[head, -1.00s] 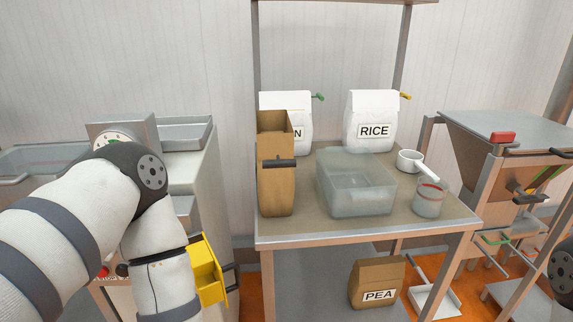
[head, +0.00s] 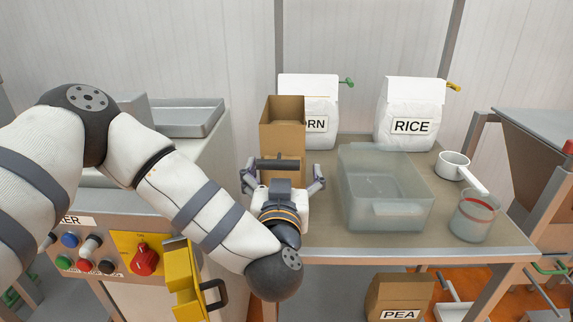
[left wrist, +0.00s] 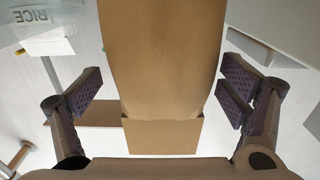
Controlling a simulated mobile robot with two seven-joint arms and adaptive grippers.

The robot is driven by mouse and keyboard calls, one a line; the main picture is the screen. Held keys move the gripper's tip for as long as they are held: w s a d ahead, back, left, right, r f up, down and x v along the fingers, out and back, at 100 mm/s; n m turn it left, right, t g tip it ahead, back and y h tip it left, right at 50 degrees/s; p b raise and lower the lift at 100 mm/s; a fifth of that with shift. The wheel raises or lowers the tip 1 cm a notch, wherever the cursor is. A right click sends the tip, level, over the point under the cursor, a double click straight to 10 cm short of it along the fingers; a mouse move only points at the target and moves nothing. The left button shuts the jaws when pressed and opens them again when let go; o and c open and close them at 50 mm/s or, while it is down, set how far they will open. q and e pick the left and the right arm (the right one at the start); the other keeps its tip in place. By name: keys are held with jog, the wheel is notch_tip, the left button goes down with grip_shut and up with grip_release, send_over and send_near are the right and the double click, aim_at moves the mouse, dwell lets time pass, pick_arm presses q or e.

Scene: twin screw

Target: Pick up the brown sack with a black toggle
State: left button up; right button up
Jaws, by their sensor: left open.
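The brown sack (head: 283,111) with a black toggle (head: 277,163) stands upright at the left front of the table. Its lower part is hidden behind my left gripper in the head view. My left gripper (head: 283,178) is open in front of the sack, its fingers spread to either side. In the left wrist view the sack (left wrist: 161,60) fills the middle between the open fingers, with a gap on both sides. The toggle is not visible in that view. My right gripper is not in view.
A clear bin (head: 387,190) stands close to the sack's right. White sacks, one marked RICE (head: 411,112) and one ending in RN (head: 315,110), stand behind. A white scoop (head: 455,168) and a jug (head: 473,214) are at right. A PEA sack (head: 399,297) sits below.

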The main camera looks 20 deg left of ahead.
pick_arm(q)
jog(key=x, duration=0.5)
jog(key=shift+a+f, duration=0.1)
jog(key=c, duration=1.2)
